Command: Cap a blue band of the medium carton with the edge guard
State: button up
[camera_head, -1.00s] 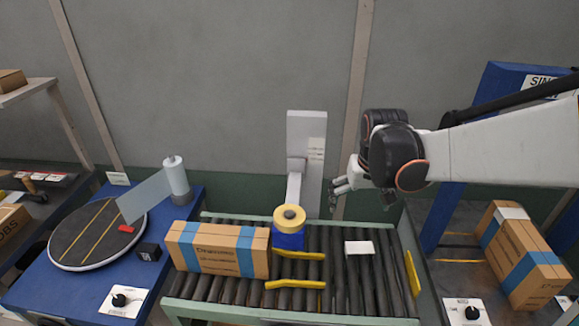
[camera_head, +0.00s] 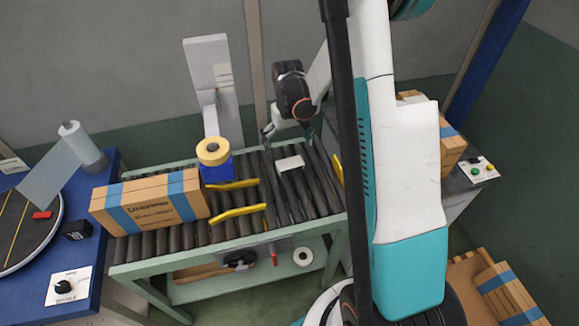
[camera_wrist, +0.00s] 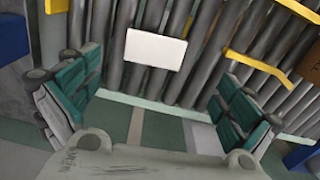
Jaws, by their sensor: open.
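A small white piece, apparently the edge guard (camera_head: 290,163), lies on the conveyor rollers right of the yellow guide rails. It also shows as a white rectangle in the wrist view (camera_wrist: 155,49). My gripper (camera_head: 288,138) is open and empty, just behind and above the white piece. In the wrist view my gripper (camera_wrist: 162,85) has its fingers spread wide, with the white piece beyond and between them. A brown carton with two blue bands (camera_head: 150,205) rests on the rollers at the left; I cannot tell for certain that it is the medium one.
A tape roll on a blue block (camera_head: 214,160) stands beside the carton. Yellow guide rails (camera_head: 236,212) lie between the carton and the white piece. Another blue-banded carton (camera_head: 452,148) is partly hidden behind my arm; more cartons (camera_head: 505,290) sit low at the right. A turntable (camera_head: 20,230) is at left.

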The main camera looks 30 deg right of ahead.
aim_at(290, 163)
notch_tip(290, 163, down, 4)
jog(key=shift+r+b, duration=0.25)
jog(key=shift+b, duration=0.15)
jog(key=f, duration=0.1)
jog(key=f+b, duration=0.1)
jog(key=f, duration=0.1)
jog(key=f+b, duration=0.1)
jog(key=f, duration=0.1)
jog(key=shift+d+f, duration=0.1)
jog(key=shift+d, duration=0.25)
jog(key=c, duration=0.8)
